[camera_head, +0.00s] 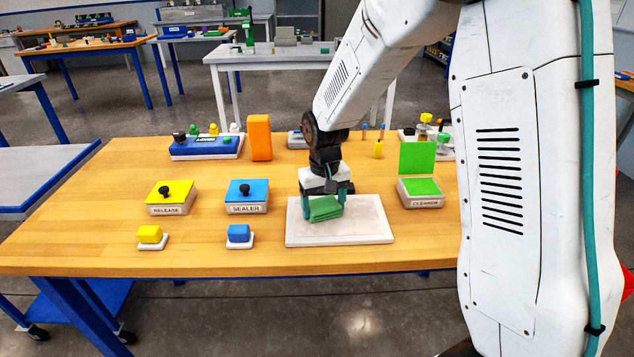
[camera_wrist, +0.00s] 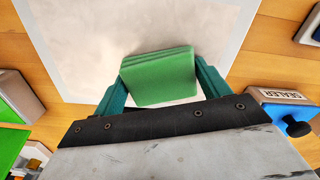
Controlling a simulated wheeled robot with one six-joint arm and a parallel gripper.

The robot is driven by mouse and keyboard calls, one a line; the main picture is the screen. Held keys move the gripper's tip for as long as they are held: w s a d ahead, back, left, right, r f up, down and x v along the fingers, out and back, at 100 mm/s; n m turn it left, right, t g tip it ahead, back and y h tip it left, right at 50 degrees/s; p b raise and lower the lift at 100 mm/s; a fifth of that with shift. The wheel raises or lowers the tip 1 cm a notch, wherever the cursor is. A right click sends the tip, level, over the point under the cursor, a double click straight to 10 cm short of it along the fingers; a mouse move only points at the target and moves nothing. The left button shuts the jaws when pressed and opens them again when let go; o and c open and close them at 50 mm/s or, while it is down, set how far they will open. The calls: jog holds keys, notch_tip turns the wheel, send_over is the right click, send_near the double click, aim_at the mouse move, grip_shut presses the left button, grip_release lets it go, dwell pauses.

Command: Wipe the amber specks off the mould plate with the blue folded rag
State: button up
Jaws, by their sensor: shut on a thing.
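My gripper (camera_head: 325,202) is shut on a green folded rag (camera_head: 324,208), held at or just above the mould plate (camera_head: 370,236); I cannot tell whether it touches. In the wrist view the green rag (camera_wrist: 158,76) sits between the teal fingers, over the pale plate (camera_wrist: 95,50). The plate's middle looks faintly mottled, and I make out no clear amber specks; the rag and gripper hide part of it. A blue folded rag (camera_head: 239,232) lies on a small white holder in front of the SEALER box, apart from my gripper.
A yellow rag (camera_head: 150,233) lies left of the blue one. The RELEASE box (camera_head: 171,197) and SEALER box (camera_head: 246,196) have knobbed lids on. The CLEANER box (camera_head: 421,192) shows green inside, with a green panel (camera_head: 417,157) upright behind. An orange block (camera_head: 259,137) stands behind.

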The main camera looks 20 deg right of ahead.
jog(key=shift+w+a+r, duration=0.1)
jog(key=shift+a, duration=0.25)
notch_tip(320, 180, up, 3)
jog(key=shift+d+f, duration=0.15)
jog(key=shift+r, duration=2.7)
